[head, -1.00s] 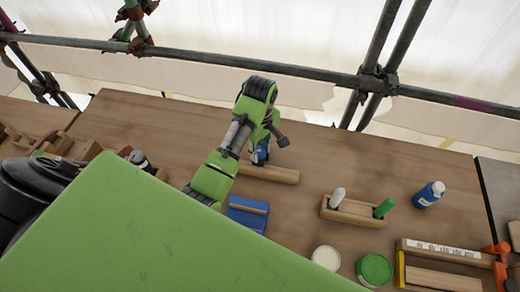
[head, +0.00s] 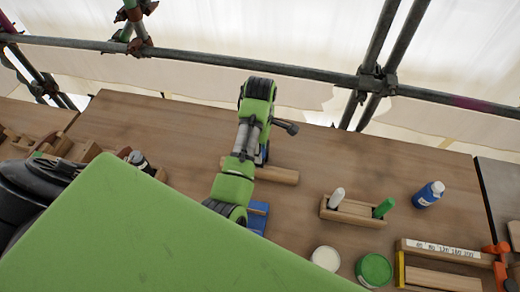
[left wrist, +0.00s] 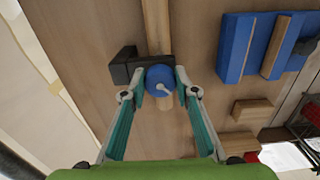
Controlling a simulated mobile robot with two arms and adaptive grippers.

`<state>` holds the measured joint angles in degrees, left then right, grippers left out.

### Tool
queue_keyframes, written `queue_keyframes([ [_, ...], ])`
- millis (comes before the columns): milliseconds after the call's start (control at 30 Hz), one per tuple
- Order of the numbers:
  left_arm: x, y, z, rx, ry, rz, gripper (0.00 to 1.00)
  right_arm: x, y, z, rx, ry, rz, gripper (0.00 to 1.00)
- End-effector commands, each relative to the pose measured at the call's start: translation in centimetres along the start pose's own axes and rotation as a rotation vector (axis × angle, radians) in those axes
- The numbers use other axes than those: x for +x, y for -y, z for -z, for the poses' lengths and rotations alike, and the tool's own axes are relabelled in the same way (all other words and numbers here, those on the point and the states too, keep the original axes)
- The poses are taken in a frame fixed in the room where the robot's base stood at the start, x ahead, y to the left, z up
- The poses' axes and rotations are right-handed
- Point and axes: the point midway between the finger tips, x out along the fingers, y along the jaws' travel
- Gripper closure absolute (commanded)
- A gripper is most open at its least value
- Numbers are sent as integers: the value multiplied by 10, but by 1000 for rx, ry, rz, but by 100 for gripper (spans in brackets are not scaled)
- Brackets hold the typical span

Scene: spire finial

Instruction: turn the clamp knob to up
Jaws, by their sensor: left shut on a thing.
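The clamp knob (left wrist: 160,76) is a round blue cap with a white pointer mark that slants toward the lower right in the left wrist view. It sits beside a black clamp body (left wrist: 122,66) on a wooden bar (left wrist: 157,25). My left gripper (left wrist: 160,90) is shut on the knob, one fingertip on each side. In the head view the wooden bar (head: 285,175) shows on the bench, while my green arm hides most of the knob and clamp. My right gripper is in neither view.
A blue block with a wooden strip (head: 257,213) lies in front of the bar, partly behind my arm. A wooden marker holder (head: 350,213), a blue bottle (head: 429,194), a white-lidded tin (head: 326,259) and a green-lidded tin (head: 374,270) stand to the right. Scaffold pipes (head: 300,72) run behind the bench.

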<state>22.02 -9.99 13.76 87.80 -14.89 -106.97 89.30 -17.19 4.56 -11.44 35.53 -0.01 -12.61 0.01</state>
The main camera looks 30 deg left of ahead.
Motion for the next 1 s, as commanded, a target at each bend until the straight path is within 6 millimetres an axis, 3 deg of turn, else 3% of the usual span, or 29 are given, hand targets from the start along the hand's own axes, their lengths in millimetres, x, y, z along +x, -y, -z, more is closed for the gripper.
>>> queue_keyframes([
  [333,-4,-4,1,-4,-2,-12,93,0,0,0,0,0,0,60],
  [367,-4,-4,1,-4,-2,-12,70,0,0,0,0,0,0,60],
  [400,-4,-4,1,-4,-1,-11,59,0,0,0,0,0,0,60],
  [433,-3,-3,1,-4,-1,-10,55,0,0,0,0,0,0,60],
  [1000,0,0,0,12,-1,-2,55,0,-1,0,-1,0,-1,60],
])
